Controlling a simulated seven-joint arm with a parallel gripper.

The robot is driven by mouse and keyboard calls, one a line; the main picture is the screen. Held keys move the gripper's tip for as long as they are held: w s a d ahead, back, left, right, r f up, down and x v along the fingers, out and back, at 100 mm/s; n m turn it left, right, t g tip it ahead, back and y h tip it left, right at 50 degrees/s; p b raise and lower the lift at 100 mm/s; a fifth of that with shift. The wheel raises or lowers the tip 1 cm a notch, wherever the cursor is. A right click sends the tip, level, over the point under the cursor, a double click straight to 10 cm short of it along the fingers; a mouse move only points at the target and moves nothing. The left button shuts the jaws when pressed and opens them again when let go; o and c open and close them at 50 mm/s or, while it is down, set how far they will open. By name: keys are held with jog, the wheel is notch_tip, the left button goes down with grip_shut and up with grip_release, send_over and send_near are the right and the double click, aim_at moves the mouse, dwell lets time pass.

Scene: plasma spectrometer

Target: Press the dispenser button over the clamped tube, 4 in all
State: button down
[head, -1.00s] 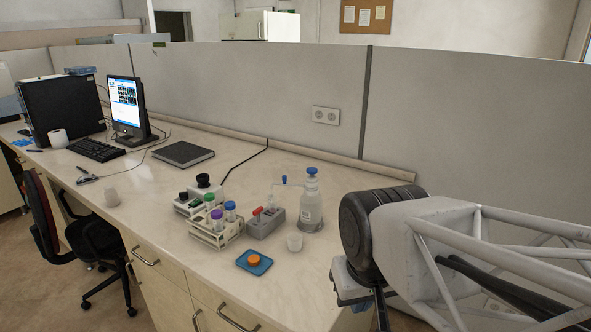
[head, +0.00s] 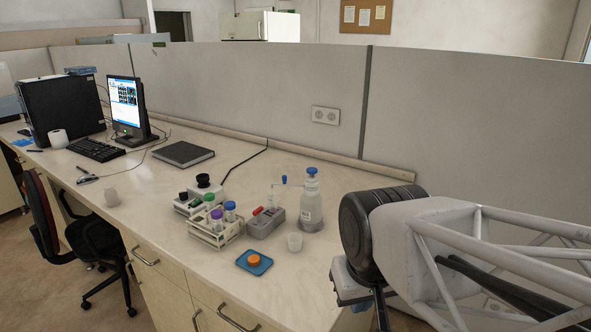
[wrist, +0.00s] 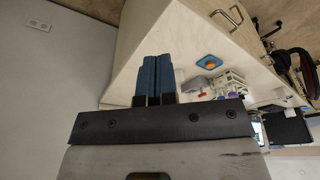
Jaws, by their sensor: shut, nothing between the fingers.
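The dispenser is a clear-white bottle (head: 311,210) with a blue button (head: 312,171) on top. Its thin spout reaches left to a blue tip (head: 284,180) above the grey clamp block (head: 265,223), which has a red part. A pale tube at the block, under the spout, is too small to make out clearly. My gripper (wrist: 152,75) has its two blue fingers shut together with nothing between them. In the head view my arm is at the right, apart from the dispenser, and the fingertips are not clear. The dispenser is not clearly visible in the wrist view.
A white rack (head: 215,233) with purple, blue and green capped tubes stands left of the block. An orange cap (head: 254,261) lies on a blue pad (head: 265,266). The wall panel (head: 240,95) bounds the bench behind.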

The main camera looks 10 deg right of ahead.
dwell(0.4)
notch_tip(320, 180, up, 10)
jog(key=f+m+t+y, duration=0.1)
jog(key=m+t+y, duration=0.2)
jog(key=m+t, duration=0.25)
send_over(314, 169)
jog(key=shift+r+n+t, duration=0.25)
jog(key=shift+n, duration=0.2)
jog(key=shift+f, duration=0.1)
jog(key=shift+f, duration=4.25)
